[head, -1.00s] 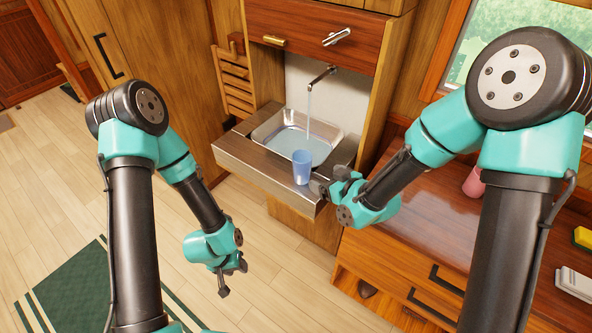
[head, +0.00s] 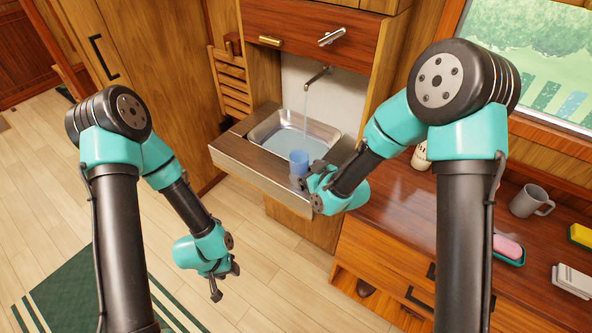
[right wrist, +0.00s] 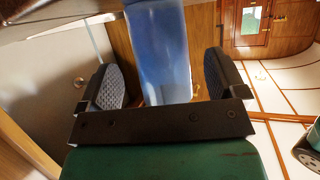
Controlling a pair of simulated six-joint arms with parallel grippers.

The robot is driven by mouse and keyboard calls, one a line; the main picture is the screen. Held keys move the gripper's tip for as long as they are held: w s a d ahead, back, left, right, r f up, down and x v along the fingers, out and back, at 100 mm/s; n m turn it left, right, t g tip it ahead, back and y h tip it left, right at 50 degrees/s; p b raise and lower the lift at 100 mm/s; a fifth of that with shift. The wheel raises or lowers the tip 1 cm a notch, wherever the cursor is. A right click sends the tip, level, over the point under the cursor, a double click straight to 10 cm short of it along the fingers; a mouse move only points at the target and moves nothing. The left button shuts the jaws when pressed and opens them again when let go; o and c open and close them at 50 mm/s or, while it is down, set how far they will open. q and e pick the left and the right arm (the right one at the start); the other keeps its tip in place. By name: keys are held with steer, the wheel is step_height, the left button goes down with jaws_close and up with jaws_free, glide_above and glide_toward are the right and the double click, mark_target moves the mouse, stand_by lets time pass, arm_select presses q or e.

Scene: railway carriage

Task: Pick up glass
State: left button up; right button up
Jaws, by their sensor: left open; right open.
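My right gripper (head: 306,182) is open right at the glass. In the right wrist view the glass (right wrist: 158,50) is between the two open fingers of my right gripper (right wrist: 165,82), with a gap visible on each side. The lower part of the glass is partly hidden by the gripper in the head view. My left gripper (head: 226,284) is open and empty, hanging over the floor left of the sink.
Water runs from the tap (head: 318,76) into the sink basin (head: 270,125) behind the glass. On the wooden counter at right are a grey mug (head: 530,201), a pink soap (head: 508,246), a yellow sponge (head: 581,235) and a white object (head: 573,280).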

steer(key=shift+x, duration=1.35)
steer(key=shift+c, duration=0.4)
steer(key=c, duration=1)
